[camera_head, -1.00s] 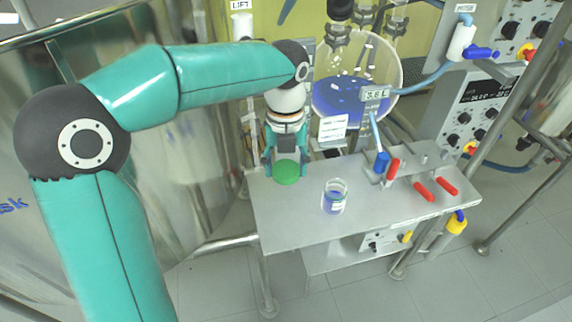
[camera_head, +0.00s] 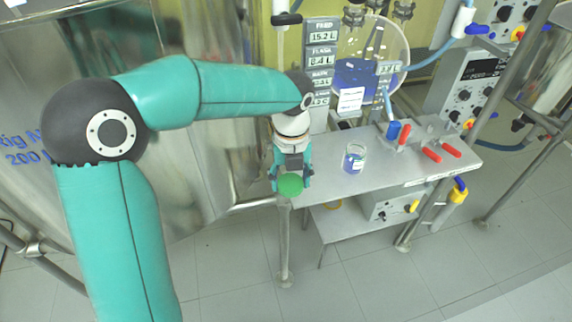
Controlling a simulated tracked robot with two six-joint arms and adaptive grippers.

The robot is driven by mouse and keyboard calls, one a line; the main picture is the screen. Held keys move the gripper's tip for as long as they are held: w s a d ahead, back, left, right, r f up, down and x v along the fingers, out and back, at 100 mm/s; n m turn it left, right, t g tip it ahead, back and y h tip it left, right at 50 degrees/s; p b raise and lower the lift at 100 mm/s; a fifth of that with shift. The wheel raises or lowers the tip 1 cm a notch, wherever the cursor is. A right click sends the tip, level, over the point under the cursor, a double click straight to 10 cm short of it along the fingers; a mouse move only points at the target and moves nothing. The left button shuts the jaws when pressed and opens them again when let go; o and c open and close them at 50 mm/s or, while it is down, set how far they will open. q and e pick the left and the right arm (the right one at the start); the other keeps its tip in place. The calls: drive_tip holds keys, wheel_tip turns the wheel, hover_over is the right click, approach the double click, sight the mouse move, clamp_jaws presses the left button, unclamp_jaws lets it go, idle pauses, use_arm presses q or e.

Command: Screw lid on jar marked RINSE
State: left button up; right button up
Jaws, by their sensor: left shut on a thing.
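My left gripper (camera_head: 290,180) points down at the left end of the metal table (camera_head: 325,166). It is shut on a green round lid (camera_head: 290,186), held between its fingertips near the table's left edge. An open glass jar (camera_head: 354,159) with blue liquid and a pale label stands upright on the table, to the right of the gripper and apart from it. The label's writing is too small to read. My right gripper is not in view.
Red-handled clamps (camera_head: 432,154) and a blue-capped hose fitting (camera_head: 393,131) are at the table's right. A round glass reactor (camera_head: 370,60) with blue liquid stands behind. Display panels (camera_head: 321,60) rise behind the gripper. A large steel vessel (camera_head: 190,160) stands left.

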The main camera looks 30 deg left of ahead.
use_arm(q)
drive_tip(key=f, duration=0.1)
drive_tip(key=w+f+n, duration=0.1)
drive_tip(key=f, duration=0.1)
drive_tip(key=shift+w+d+f+n, duration=0.15)
drive_tip(key=shift+d+f+n, duration=0.1)
drive_tip(key=shift+d+n, duration=0.1)
drive_tip(key=w+d+f+n, duration=0.2)
drive_tip(key=f+n, duration=0.3)
drive_tip(key=n, duration=0.8)
drive_tip(key=w+d+f+n, duration=0.1)
drive_tip(key=d+f+n, duration=0.2)
drive_tip(key=n, duration=0.9)
wheel_tip(320, 180, down, 3)
drive_tip(key=shift+w+f+n, duration=0.2)
drive_tip(key=shift+w+n, duration=0.15)
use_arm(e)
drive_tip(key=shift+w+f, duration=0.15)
